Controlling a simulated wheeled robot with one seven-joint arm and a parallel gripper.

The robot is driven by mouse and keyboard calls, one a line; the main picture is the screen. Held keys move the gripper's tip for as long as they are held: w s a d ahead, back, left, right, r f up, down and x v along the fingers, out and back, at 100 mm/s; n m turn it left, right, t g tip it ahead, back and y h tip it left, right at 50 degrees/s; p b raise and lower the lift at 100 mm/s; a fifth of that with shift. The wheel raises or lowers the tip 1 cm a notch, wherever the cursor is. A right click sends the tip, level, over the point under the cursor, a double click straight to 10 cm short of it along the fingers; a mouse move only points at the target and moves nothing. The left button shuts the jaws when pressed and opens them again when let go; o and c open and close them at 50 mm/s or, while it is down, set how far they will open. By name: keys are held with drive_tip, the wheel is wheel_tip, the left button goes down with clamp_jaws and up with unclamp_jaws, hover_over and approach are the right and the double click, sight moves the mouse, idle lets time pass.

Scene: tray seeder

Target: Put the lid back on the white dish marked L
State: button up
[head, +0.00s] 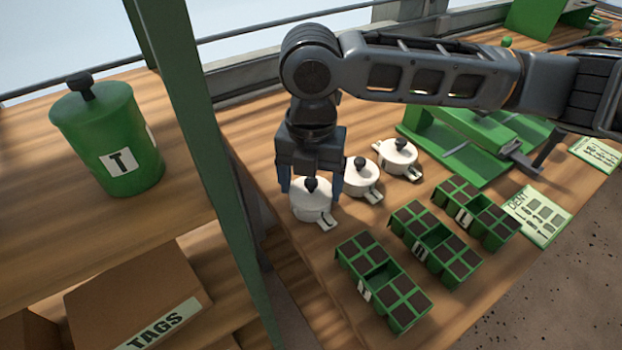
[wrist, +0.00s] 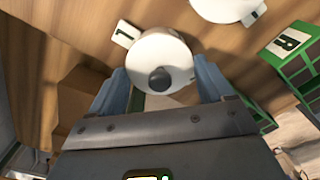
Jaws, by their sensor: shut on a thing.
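The white dish marked L (head: 313,215) stands at the left of a row of white dishes on the bench, with its lettered tab towards the front. Its tab also shows in the wrist view (wrist: 126,34). A white lid (wrist: 163,57) with a dark round knob sits between my blue fingers and covers the dish from above. My gripper (head: 312,186) points down over this dish, with one finger on each side, shut on the lid. I cannot tell whether the lid rests fully on the rim or is slightly above it.
Two more white dishes, a middle one (head: 362,179) and a right one (head: 398,158), stand close by. Green seed trays (head: 385,282) lie in front. A green post (head: 205,160) rises to the left, beside a green canister (head: 108,135) and a TAGS box (head: 140,295).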

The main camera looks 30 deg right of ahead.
drive_tip(key=o, duration=0.9)
drive_tip(key=shift+r, duration=0.15)
drive_tip(key=shift+r+p, duration=2.9)
drive_tip(key=shift+r, duration=0.5)
drive_tip(key=shift+c, duration=0.3)
clamp_jaws()
